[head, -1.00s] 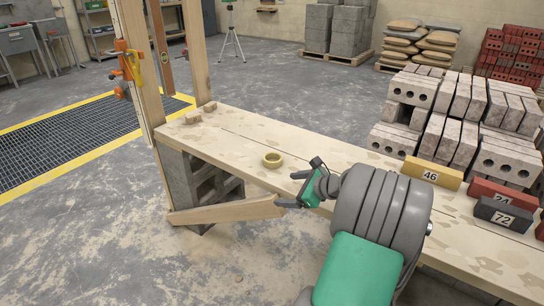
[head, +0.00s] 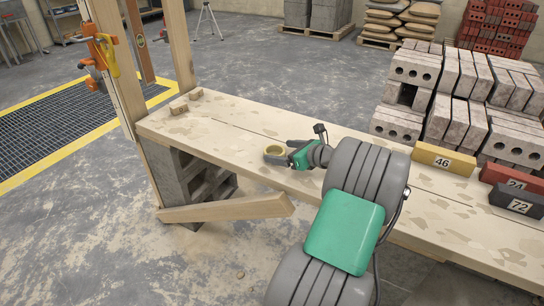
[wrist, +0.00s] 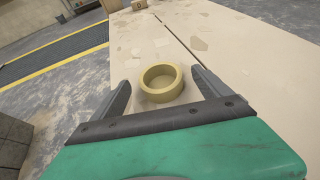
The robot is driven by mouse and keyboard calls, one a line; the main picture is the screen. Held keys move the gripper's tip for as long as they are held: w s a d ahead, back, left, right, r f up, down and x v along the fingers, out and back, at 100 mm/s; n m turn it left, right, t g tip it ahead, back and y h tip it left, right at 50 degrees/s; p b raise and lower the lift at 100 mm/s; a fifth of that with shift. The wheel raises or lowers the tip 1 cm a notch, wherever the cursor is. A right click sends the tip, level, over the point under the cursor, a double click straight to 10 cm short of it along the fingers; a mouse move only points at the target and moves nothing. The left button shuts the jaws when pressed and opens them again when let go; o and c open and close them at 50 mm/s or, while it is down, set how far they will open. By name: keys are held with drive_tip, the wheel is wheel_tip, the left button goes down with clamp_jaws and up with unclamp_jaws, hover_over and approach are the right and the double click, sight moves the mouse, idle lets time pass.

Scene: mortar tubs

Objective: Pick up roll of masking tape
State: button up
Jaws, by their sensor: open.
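The roll of masking tape (head: 274,151) is a pale yellow ring lying flat on the plank bench near its front edge. In the wrist view the roll (wrist: 162,92) sits between the two dark fingers, nearer the right one, its open hole facing up. My gripper (head: 275,155) is open and low at the bench, with its fingers to either side of the roll. In the wrist view my gripper (wrist: 160,90) holds nothing. I cannot tell whether a finger touches the tape.
The plank bench (head: 225,126) is bare around the tape. Small wood blocks (head: 180,105) lie at its far left end by upright timbers (head: 133,60). A yellow brick marked 46 (head: 443,160), a red brick (head: 505,177) and a dark brick marked 72 (head: 518,201) stand to the right.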

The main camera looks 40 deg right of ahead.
sight(268, 150)
drive_tip(key=x, duration=0.1)
drive_tip(key=b+x, duration=0.1)
drive_tip(key=x, duration=0.1)
drive_tip(key=shift+f, duration=0.35)
drive_tip(key=shift+w, duration=0.3)
drive_tip(key=shift+r, duration=0.1)
drive_tip(key=c, duration=1.5)
